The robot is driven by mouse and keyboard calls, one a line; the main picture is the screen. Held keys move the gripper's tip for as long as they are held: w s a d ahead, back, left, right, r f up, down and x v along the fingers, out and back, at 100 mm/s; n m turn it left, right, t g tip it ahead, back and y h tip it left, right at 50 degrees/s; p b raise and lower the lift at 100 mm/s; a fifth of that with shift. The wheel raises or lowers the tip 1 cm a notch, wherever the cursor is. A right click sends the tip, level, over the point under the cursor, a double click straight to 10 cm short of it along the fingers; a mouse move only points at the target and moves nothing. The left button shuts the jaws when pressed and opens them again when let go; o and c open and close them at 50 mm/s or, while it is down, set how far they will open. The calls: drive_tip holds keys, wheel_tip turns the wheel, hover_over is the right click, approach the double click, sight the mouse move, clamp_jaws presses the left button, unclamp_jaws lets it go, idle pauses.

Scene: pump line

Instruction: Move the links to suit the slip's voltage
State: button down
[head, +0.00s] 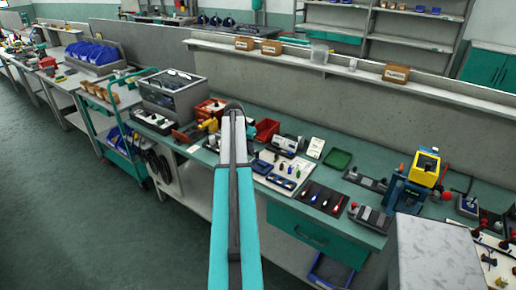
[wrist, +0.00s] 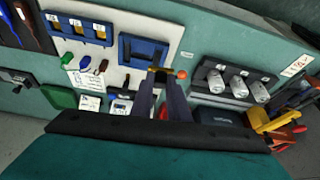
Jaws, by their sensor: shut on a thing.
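In the wrist view my gripper (wrist: 160,82) points at the white board (wrist: 172,22) on the bench. Its fingers are close together, with a small brass-coloured link (wrist: 158,70) across their tips. A dark blue open tray (wrist: 143,46) lies just beyond the fingertips; I cannot tell whether the link touches it. A blue block (wrist: 78,27) with several yellow-and-white pieces lies to the left. A white card with small print (wrist: 86,82) lies below it; its text is unreadable. In the head view my own arm hides the fingertips.
In the wrist view, a grey holder with several white cylinders (wrist: 238,82) stands right of the gripper, with yellow and red parts (wrist: 272,125) beyond. In the head view, a yellow-and-blue machine (head: 418,175) and a green tray (head: 338,158) stand on the crowded bench. The floor at left is clear.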

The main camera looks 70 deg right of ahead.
drive_tip(key=shift+m, duration=0.6)
drive_tip(key=s, duration=0.1)
drive_tip(key=s+d, duration=0.1)
drive_tip(key=s, duration=0.1)
drive_tip(key=s+d, duration=0.1)
drive_tip(key=shift+s+d+f, duration=0.25)
drive_tip(key=shift+f, duration=0.1)
drive_tip(key=shift+f+g, duration=0.15)
drive_tip(key=shift+g, duration=0.15)
drive_tip(key=shift+f+b, duration=1.05)
drive_tip(key=shift+f, duration=1.45)
drive_tip(key=shift+s+a+f, duration=0.1)
drive_tip(key=shift+f, duration=0.05)
drive_tip(key=shift+f+b, duration=0.9)
idle(1.3)
drive_tip(key=c, duration=1.6)
unclamp_jaws()
